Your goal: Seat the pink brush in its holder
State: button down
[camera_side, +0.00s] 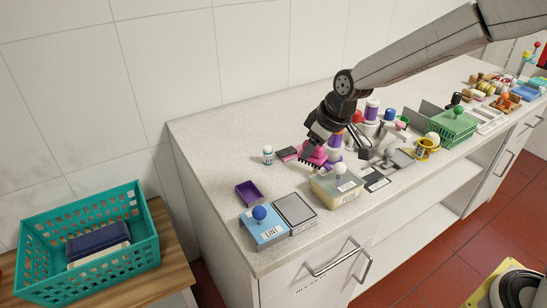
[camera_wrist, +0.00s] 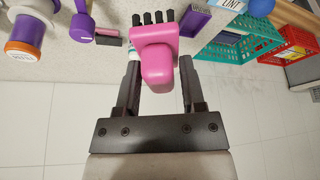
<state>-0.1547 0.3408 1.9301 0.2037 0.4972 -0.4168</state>
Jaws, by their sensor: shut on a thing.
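The pink brush (camera_side: 315,152) has dark bristles that point down in the side view. It also shows in the wrist view (camera_wrist: 155,60), where its rounded pink handle lies between my two fingers. My gripper (camera_side: 320,138) is shut on it and holds it over the left part of the counter; I cannot tell how far the bristles are above the surface. My fingers also show in the wrist view (camera_wrist: 158,72). A flat dark and pink piece (camera_side: 287,154) lies just left of the brush. I cannot tell which thing is the brush's holder.
An empty-looking purple tray (camera_side: 249,193) lies to the front left, beside the blue-knobbed LINT box (camera_side: 264,231). A small white bottle (camera_side: 268,155) stands left of the brush. A box with a white knob (camera_side: 337,188) is in front. Crowded items stand to the right.

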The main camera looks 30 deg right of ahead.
jog(key=s+d+r+m+h, duration=0.1)
jog(key=d+r+m+h, duration=0.2)
jog(key=d+r+m, duration=0.2)
jog(key=d+m, duration=0.3)
jog(key=d, duration=0.1)
jog(key=shift+s+r, duration=0.2)
jog(key=shift+s, duration=0.15)
jog(key=s+a+f+n+y, duration=0.1)
jog(key=a+f+n, duration=0.3)
jog(key=a, duration=1.3)
jog(key=shift+m+t, duration=0.3)
jog(key=shift+w+a+f, duration=0.55)
jog(key=shift+w+f, duration=1.1)
jog(key=shift+w, duration=0.45)
jog(key=shift+w+a+f, duration=0.55)
jog(key=shift+w+f, duration=1.1)
jog(key=shift+w, duration=0.45)
jog(key=shift+w+a+f, duration=0.55)
jog(key=shift+w+f, duration=1.1)
jog(key=shift+w, duration=0.45)
